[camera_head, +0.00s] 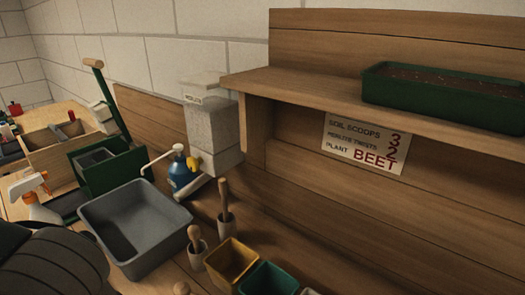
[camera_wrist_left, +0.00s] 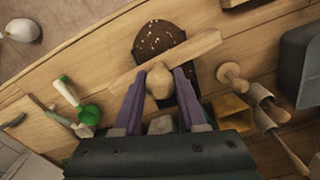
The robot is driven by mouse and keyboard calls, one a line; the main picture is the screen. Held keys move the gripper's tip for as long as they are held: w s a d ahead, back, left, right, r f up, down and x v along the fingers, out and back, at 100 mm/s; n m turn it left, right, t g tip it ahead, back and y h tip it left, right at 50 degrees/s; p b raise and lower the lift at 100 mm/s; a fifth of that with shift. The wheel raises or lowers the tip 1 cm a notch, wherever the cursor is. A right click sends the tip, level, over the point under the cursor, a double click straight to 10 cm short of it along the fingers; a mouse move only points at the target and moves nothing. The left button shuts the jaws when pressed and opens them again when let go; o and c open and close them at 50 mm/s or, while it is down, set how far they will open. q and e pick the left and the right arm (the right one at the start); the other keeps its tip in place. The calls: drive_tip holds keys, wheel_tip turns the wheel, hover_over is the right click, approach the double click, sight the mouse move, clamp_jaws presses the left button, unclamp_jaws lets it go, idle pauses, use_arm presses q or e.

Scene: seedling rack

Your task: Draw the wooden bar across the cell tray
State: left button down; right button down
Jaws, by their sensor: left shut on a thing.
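In the left wrist view my left gripper (camera_wrist_left: 159,78) has its purple fingers shut on the rounded wooden knob of the wooden bar (camera_wrist_left: 190,50). The bar lies crosswise just beyond the fingertips, tilted up to the right in the picture. It passes over a dark, speckled, soil-like surface (camera_wrist_left: 158,36). A dark edge also shows beside the right finger. I cannot make out the cell tray's cells, and I cannot tell whether the bar touches the surface below. The head view shows only my left arm at lower left. My right gripper is in neither view.
A grey bin (camera_head: 95,216), a blue bottle (camera_head: 181,178) and a yellow pot (camera_head: 231,258) stand on the bench. A green pot (camera_head: 267,281) is beside it. A wooden peg (camera_wrist_left: 232,76) stands right of the bar. A green planter (camera_head: 445,102) sits on the shelf.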

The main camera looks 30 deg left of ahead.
use_arm(q)
drive_tip(key=shift+f, duration=0.1)
drive_tip(key=shift+m, duration=0.9)
drive_tip(key=shift+s+f+b, duration=0.25)
drive_tip(key=shift+f+b, duration=0.7)
drive_tip(key=shift+f, duration=0.6)
drive_tip(key=shift+s+f+b, duration=0.2)
drive_tip(key=shift+f+b, duration=0.7)
drive_tip(key=shift+f, duration=0.6)
drive_tip(key=shift+a+f, duration=0.1)
drive_tip(key=shift+f, duration=0.2)
drive_tip(key=shift+w, duration=0.1)
drive_tip(key=shift+w+r, duration=0.15)
drive_tip(key=shift+w, duration=0.8)
drive_tip(key=shift+w+d, duration=0.3)
drive_tip(key=shift+w, duration=0.65)
drive_tip(key=shift+w+b, duration=0.15)
drive_tip(key=shift+b, duration=0.15)
drive_tip(key=shift+w, duration=0.1)
